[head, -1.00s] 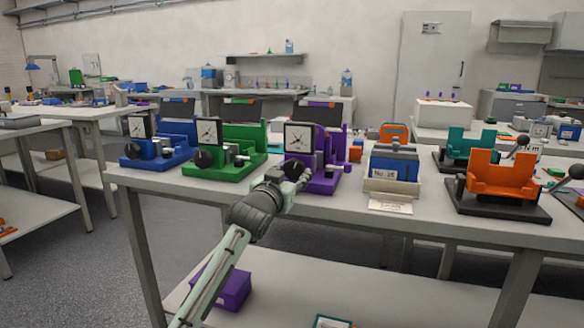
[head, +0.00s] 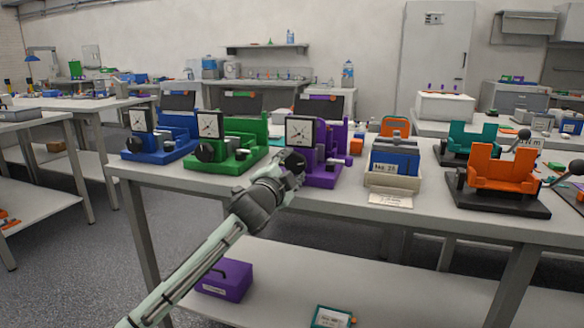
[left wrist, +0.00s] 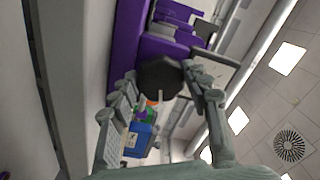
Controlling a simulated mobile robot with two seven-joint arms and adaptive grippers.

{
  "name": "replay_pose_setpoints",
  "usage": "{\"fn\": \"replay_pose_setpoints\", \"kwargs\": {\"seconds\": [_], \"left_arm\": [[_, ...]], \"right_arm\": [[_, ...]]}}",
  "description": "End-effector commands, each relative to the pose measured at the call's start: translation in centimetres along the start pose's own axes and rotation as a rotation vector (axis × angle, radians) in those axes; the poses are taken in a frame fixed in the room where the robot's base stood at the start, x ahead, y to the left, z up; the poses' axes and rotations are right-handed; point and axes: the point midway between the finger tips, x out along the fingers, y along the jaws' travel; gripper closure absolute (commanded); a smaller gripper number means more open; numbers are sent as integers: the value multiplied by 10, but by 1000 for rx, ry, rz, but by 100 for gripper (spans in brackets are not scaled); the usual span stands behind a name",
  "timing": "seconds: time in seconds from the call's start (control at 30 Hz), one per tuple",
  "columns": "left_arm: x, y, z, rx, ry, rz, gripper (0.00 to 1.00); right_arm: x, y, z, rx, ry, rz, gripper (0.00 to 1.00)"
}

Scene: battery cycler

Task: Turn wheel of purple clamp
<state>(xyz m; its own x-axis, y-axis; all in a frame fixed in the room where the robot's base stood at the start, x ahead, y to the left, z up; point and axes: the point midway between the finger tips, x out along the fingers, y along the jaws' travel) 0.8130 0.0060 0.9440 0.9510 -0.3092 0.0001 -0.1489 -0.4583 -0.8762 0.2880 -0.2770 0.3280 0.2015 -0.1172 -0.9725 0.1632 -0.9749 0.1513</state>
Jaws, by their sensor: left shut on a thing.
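The purple clamp (head: 325,172) stands on the table between the green clamp and a boxed unit, with a square white dial (head: 299,130) on its front. Its dark wheel (left wrist: 160,78) sits between the fingers of my left gripper in the left wrist view. My left gripper (head: 290,165) reaches the front left of the purple clamp in the head view and is shut on the wheel. The gripper hides most of the wheel in the head view. The purple body also shows in the left wrist view (left wrist: 127,42). My right gripper is in neither view.
A green clamp (head: 235,153) and a blue clamp (head: 172,135) stand to the left. A blue unit in a beige holder (head: 393,178) and an orange fixture (head: 500,175) stand to the right. A purple box (head: 224,281) lies on the lower shelf.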

Motion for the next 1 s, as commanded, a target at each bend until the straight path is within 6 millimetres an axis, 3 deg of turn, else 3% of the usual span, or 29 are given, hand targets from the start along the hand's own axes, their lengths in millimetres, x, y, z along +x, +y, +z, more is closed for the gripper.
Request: {"fn": "replay_pose_setpoints", "kwargs": {"seconds": [1.0], "left_arm": [[0, -4, -2, 967, 0, -2, 82]], "right_arm": [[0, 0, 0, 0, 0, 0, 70]]}}
